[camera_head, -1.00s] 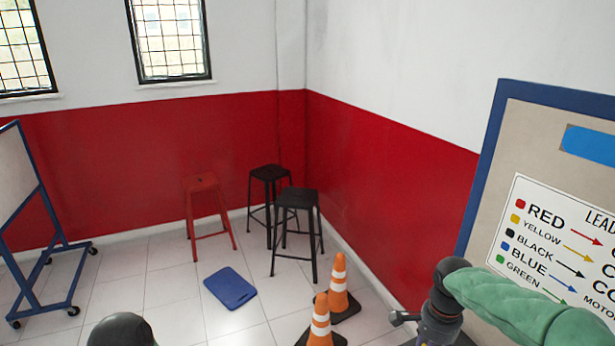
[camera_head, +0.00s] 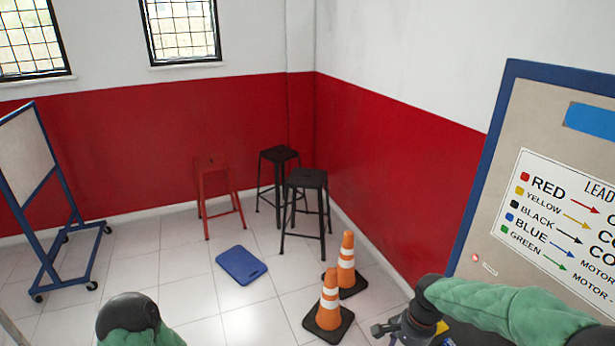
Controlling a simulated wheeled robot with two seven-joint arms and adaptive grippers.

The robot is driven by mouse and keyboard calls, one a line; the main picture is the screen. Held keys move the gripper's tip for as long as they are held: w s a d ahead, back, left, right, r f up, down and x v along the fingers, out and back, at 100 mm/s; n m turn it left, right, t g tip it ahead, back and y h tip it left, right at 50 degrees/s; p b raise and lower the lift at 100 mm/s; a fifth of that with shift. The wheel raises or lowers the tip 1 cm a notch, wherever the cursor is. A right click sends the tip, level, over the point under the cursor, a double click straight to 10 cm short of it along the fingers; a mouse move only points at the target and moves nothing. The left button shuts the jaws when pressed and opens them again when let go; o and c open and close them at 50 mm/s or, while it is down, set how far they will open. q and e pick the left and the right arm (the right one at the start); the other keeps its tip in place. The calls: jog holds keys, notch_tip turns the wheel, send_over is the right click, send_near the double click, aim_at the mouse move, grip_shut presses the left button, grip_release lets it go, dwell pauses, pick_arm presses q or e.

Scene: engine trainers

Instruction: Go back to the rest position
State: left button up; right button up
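My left arm shows at the bottom left as a green padded sleeve with a black rounded joint. Its gripper is below the picture and out of sight. My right arm comes in from the right edge as a green padded sleeve ending in a black joint. Nothing is visibly held.
Two orange cones (camera_head: 329,300) (camera_head: 346,262) stand ahead on white tiles. A blue slab (camera_head: 241,265) lies beyond, near a red stool (camera_head: 218,192) and black stools (camera_head: 305,180). A blue-framed board (camera_head: 507,120) stands at right, another (camera_head: 27,155) at left. Floor at centre left is clear.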

jog(key=s+a+f+n+y, duration=0.1)
jog(key=s+a+f+n, duration=0.2)
jog(key=f, duration=0.5)
jog(key=s+a+f+n+y, duration=0.1)
jog(key=s+a+f, duration=0.1)
jog(key=a+f, duration=0.45)
jog(key=s+a+f+n, duration=0.4)
jog(key=s+f, duration=0.7)
jog(key=s, duration=0.1)
jog(key=shift+s+a+y, duration=0.15)
jog(key=shift+s+y, duration=0.1)
jog(key=shift+y, duration=0.05)
